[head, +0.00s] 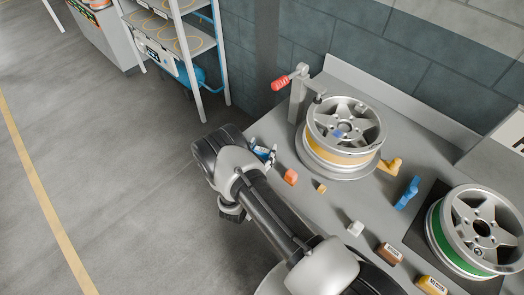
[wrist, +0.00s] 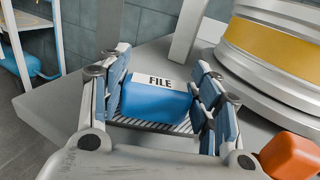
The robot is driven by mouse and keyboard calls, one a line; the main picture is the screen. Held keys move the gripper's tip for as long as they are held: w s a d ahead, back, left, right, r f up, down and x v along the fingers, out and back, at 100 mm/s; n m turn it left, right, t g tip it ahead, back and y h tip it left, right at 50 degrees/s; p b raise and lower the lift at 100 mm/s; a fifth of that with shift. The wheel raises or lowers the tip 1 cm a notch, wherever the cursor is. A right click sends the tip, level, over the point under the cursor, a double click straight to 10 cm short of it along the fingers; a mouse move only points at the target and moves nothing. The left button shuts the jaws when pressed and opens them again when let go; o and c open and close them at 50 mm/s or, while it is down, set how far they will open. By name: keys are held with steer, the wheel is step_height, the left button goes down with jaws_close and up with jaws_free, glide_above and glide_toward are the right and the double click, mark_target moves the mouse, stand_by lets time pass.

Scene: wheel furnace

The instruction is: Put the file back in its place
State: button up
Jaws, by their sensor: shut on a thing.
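My gripper (head: 263,153) is over the left edge of the grey worktop (head: 315,215). In the wrist view the gripper (wrist: 162,78) is shut on the file (wrist: 155,102), a blue block with a white strip lettered FILE between the two blue-padded fingers. A dark ribbed face shows along its lower edge. In the head view the file is mostly hidden by my gripper. I cannot tell whether it touches the worktop.
A yellow-banded wheel (head: 342,150) and red-handled clamp (head: 288,82) stand right of the gripper. An orange block (head: 290,177) is close by. A green-banded wheel (head: 470,235), blue piece (head: 407,194) and brown block (head: 389,254) lie farther right. Shelving (head: 185,45) stands behind.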

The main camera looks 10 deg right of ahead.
steer(key=shift+r, duration=0.15)
steer(key=shift+f, duration=0.2)
steer(key=o, duration=1)
steer(key=shift+o, duration=0.2)
